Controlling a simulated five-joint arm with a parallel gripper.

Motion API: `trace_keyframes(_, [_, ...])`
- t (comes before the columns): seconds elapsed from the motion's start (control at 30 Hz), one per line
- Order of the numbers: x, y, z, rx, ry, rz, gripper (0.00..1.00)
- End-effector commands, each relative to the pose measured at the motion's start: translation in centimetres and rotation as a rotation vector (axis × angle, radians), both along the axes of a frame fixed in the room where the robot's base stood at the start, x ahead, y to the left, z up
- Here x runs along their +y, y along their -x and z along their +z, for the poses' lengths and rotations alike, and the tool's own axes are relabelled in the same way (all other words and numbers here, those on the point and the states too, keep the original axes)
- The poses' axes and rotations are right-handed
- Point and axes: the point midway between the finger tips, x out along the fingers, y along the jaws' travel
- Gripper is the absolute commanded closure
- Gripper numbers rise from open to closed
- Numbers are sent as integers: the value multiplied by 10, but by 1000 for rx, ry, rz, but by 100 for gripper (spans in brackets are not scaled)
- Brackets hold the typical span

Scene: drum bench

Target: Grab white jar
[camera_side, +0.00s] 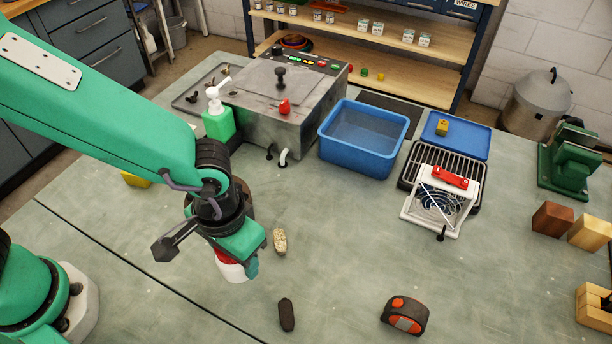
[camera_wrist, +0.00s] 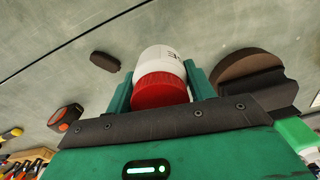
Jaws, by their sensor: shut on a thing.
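The white jar (camera_wrist: 162,60) has a red lid and dark lettering on its side. In the wrist view it sits between the two green fingers of my gripper (camera_wrist: 160,88), which are shut on it, with the red lid toward the gripper body. In the side view the jar (camera_side: 231,271) shows only partly below my gripper (camera_side: 243,262); the gripper hides the rest. I cannot tell whether the jar touches the bench.
A tan oblong piece (camera_side: 280,241), a dark oblong piece (camera_side: 287,314) and a tape measure (camera_side: 405,315) lie nearby. A blue tub (camera_side: 364,138), a grey machine (camera_side: 282,95) and a white-framed fan (camera_side: 441,201) stand farther back. The bench between them is clear.

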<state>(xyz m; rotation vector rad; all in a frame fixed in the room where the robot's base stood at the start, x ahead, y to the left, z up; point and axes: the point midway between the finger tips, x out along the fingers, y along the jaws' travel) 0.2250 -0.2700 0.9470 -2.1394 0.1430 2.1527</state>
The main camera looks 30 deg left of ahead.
Motion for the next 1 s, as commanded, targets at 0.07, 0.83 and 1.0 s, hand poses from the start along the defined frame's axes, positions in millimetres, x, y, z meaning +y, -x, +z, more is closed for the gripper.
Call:
trace_keyframes(0.07, [-1, -1, 12, -4, 4, 0, 74])
trace_keyframes(0.83, [0, 0, 39, 0, 0, 0, 74])
trace_keyframes(1.0, [-1, -1, 39, 0, 0, 1, 74])
